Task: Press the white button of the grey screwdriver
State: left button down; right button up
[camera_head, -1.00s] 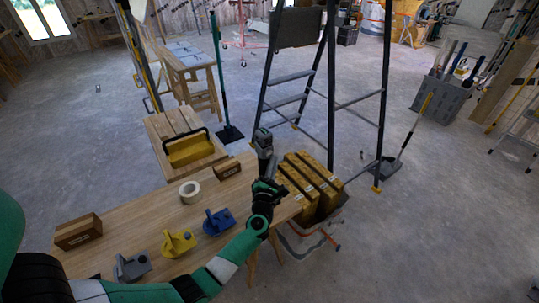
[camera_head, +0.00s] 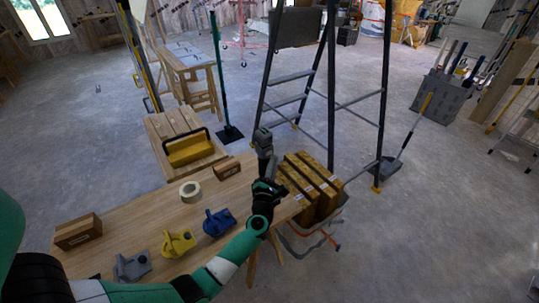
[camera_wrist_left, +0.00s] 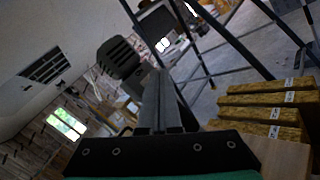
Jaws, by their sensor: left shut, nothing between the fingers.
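A grey screwdriver-shaped tool (camera_head: 132,266) lies at the near left of the wooden table, beside a yellow one (camera_head: 179,242) and a blue one (camera_head: 219,222). I cannot make out a white button on it. My left gripper (camera_head: 265,158) is at the table's far right end, well away from the grey tool, pointing up and away. In the left wrist view its fingers (camera_wrist_left: 160,100) are shut with nothing between them. A dark, ribbed grey head (camera_wrist_left: 118,58) shows just past the fingertips; I cannot tell what it belongs to. My right gripper is out of view.
The wooden table (camera_head: 110,226) also holds a roll of tape (camera_head: 190,191) and two brown boxes (camera_head: 78,231) (camera_head: 227,168). Yellow-brown packs (camera_head: 309,185) stand just right of the left gripper. A yellow toolbox (camera_head: 188,149) and a ladder (camera_head: 331,100) stand beyond.

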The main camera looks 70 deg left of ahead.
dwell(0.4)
pick_arm(q)
jog(key=shift+s+a, duration=0.1)
jog(key=shift+a, duration=0.45)
dwell(0.4)
jog(key=shift+d, duration=0.6)
jog(key=shift+w+d+p, duration=0.15)
jog(key=shift+w+d, duration=0.1)
jog(key=shift+d, duration=0.7)
jog(key=shift+w+d+p, duration=0.2)
jog(key=shift+d, duration=0.8)
jog(key=shift+w+d+p, duration=0.15)
jog(key=shift+w+d, duration=0.1)
jog(key=shift+d, duration=0.7)
